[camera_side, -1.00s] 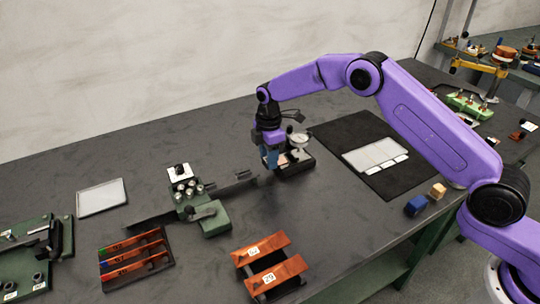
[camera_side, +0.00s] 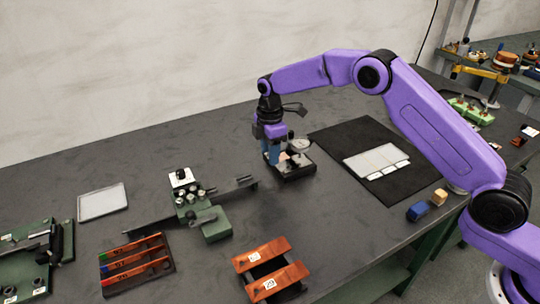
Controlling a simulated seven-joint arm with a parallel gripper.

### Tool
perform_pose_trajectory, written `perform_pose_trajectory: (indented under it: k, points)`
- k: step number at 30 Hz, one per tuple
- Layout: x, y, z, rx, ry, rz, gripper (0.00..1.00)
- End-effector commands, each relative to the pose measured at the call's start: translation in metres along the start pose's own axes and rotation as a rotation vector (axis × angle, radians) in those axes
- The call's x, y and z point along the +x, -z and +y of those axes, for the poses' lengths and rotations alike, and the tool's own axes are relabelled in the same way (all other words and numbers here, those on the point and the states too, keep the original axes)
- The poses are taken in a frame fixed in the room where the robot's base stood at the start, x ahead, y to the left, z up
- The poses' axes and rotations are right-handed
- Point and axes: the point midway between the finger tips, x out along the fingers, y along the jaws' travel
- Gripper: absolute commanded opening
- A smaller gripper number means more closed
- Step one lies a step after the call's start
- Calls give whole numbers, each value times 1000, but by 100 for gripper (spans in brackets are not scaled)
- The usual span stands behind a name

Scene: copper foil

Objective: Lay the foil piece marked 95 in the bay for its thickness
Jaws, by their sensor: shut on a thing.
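My gripper (camera_side: 274,158), with blue fingers, points down at the left side of a small dial gauge stand (camera_side: 302,145) with a dark base. It is shut on a small copper-coloured piece (camera_side: 284,157), which shows only as a sliver by the fingers; its mark cannot be read. A dark tray (camera_side: 142,284) at the front left has several long bays with coloured ends and numbered labels, too small to read surely. Two orange-brown foil pieces (camera_side: 264,252) with white number labels lie across a dark rack at the front middle.
A green fixture (camera_side: 212,226) with a long dark bar stands between the tray and the gauge. A pale plate (camera_side: 102,202) lies at the left. A black mat (camera_side: 340,139) with white cards, and blue and tan blocks (camera_side: 438,197), lie at the right.

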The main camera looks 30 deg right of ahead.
Motion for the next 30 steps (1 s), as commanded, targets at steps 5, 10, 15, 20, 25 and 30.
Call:
perform_pose_trajectory:
  k: [5,10,15,20,25,30]
  points:
    - [-10,0,0,0,-3,1,6]
    - [-19,0,0,0,-2,1,6]
    - [-28,0,0,0,-2,1,6]
    - [-34,0,0,0,-2,1,6]
    - [-35,0,0,0,-1,0,6]
    - [-35,0,0,0,-1,0,6]
